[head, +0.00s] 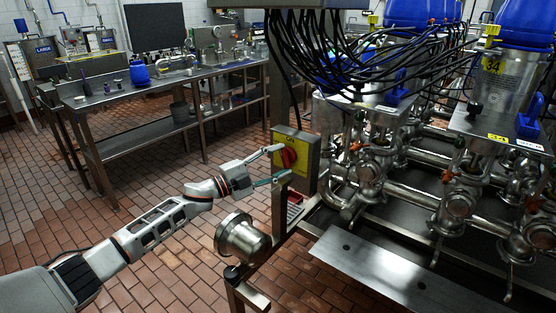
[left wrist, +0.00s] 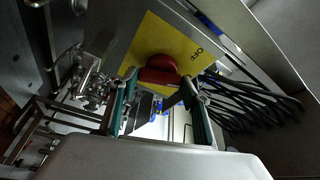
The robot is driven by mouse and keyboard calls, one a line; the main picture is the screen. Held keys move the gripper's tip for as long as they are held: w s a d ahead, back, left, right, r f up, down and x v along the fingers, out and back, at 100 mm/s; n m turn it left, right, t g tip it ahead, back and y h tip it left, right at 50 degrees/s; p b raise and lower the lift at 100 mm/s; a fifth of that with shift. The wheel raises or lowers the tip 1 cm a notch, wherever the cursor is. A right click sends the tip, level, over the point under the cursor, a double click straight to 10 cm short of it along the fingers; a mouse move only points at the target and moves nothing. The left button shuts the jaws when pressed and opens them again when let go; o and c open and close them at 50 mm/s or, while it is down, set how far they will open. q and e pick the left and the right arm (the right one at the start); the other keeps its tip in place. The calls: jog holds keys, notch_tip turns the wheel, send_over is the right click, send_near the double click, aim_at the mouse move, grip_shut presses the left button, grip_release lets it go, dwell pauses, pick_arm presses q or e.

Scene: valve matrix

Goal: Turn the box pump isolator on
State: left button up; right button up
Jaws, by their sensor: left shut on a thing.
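The box pump isolator (head: 311,172) is a grey box with a yellow face plate, mounted on a steel post at the front of the machine. A red rotary knob (head: 289,157) is on its face, with ON lettering above it. In the left wrist view the red knob (left wrist: 158,76) shows against the yellow plate (left wrist: 160,42), and OFF lettering shows to its right. My left gripper (head: 284,162) is at the knob, one finger above and one below, shut on it. The fingers partly hide the knob, so its exact angle is hard to tell. My right gripper is not in view.
Steel valves and pipes (head: 370,170) fill the right side, with black cables (head: 340,65) hanging above. A round steel motor housing (head: 243,240) sits below my left gripper. A steel workbench (head: 170,85) stands behind. The tiled floor at left is open.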

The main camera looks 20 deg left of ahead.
pick_arm(q)
jog(key=m+g+p, duration=0.1)
jog(key=m, duration=0.2)
jog(key=shift+r+p, duration=0.2)
jog(key=shift+p, duration=0.1)
jog(key=shift+m+y+p, duration=0.3)
jog(key=shift+m+y, duration=0.1)
jog(key=shift+m, duration=0.1)
jog(key=shift+f, duration=0.1)
jog(key=o, duration=1.1)
